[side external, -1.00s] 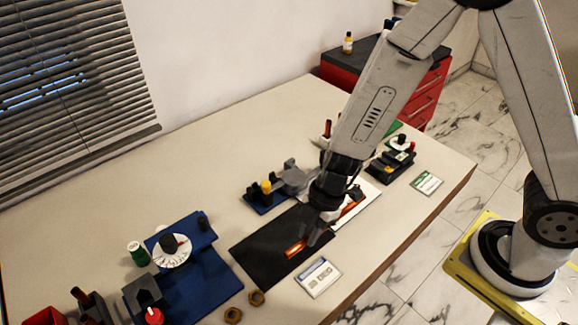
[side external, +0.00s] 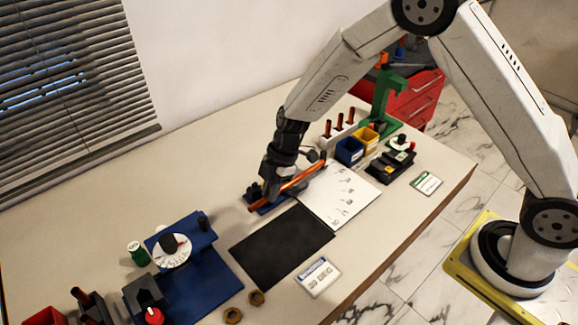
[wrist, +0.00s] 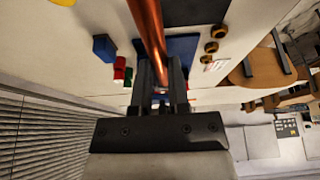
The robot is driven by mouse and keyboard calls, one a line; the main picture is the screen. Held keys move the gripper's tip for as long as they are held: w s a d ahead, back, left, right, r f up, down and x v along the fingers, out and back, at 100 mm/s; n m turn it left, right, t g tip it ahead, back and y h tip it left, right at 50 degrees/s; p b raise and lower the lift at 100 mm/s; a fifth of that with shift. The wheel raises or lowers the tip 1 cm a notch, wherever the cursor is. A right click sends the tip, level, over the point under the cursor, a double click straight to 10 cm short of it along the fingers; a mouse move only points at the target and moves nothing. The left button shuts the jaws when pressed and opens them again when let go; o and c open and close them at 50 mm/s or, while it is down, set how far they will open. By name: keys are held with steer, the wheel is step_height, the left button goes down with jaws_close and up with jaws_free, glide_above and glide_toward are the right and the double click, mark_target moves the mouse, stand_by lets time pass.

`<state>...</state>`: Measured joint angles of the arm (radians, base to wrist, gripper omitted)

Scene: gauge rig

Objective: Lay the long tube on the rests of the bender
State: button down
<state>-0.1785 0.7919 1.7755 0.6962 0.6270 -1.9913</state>
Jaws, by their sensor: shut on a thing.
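The long tube (side external: 297,183) is a copper-orange rod, held slanting across the side view from lower left to upper right. My gripper (side external: 283,183) is shut on it. In the wrist view the tube (wrist: 149,35) runs from the top edge down between my fingers (wrist: 159,88).
A black mat (side external: 280,246) and a white sheet (side external: 340,198) lie clear in front. Blue bin (side external: 349,151), yellow bin (side external: 365,138), a green stand (side external: 384,100) and upright rods (side external: 338,122) stand at back right.

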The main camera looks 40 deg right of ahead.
steer(key=w+d, duration=0.9)
steer(key=w, duration=0.2)
steer(key=shift+w+f, duration=0.2)
steer(key=shift+w, duration=0.15)
steer(key=shift+f, duration=0.25)
steer(key=shift+f, duration=4.1)
steer(key=c, duration=0.5)
jaws_free()
steer(key=shift+c, duration=0.2)
